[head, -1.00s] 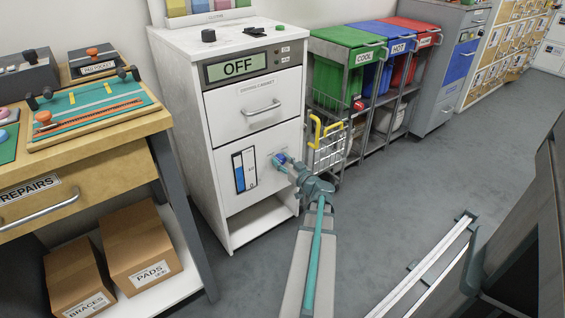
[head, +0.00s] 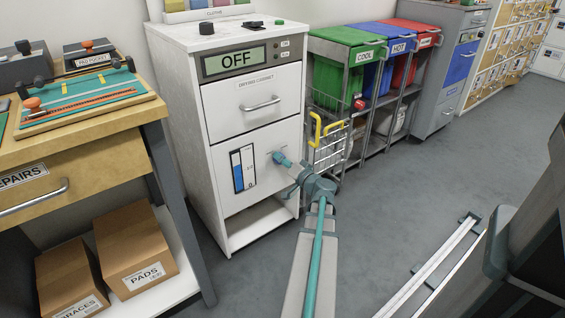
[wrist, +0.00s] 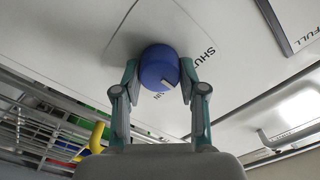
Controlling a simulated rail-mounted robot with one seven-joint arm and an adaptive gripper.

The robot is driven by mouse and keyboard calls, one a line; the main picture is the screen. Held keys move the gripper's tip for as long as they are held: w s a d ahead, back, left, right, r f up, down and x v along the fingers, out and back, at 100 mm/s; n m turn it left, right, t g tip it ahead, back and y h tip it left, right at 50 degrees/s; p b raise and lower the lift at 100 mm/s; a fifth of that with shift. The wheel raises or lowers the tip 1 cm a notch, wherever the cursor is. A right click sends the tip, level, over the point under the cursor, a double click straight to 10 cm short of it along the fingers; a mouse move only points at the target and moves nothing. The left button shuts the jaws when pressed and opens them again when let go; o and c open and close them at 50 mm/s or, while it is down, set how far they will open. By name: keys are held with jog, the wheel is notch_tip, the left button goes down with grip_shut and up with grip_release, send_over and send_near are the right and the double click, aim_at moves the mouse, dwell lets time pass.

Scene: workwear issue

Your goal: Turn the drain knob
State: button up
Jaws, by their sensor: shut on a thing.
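The drain knob (wrist: 158,66) is a round blue knob with a small pale mark, on the lower front panel of the white drying cabinet (head: 222,113). In the wrist view my gripper (wrist: 159,82) has one finger on each side of the knob and is shut on it. The word "SHUT" (wrist: 193,42) is printed on the panel beside the knob; other lettering is partly hidden. In the head view my gripper (head: 279,158) reaches the panel and hides most of the knob. A level gauge (head: 243,169) with a blue column is left of it. The cabinet display reads "OFF" (head: 237,60).
A drawer handle (head: 262,104) is above the knob. A wire basket with a yellow handle (head: 318,128) stands close to the right. Green, blue and red bins (head: 338,76) are behind it. A wooden repair bench (head: 80,160) is at left. The grey floor (head: 410,185) is open.

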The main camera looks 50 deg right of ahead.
jog(key=shift+f+m+p, duration=0.15)
jog(key=shift+m+p, duration=0.8)
jog(key=shift+m, duration=3.25)
jog(key=o, duration=1.1)
jog(key=shift+o, duration=0.2)
jog(key=v, duration=1.2)
jog(key=shift+d, duration=0.1)
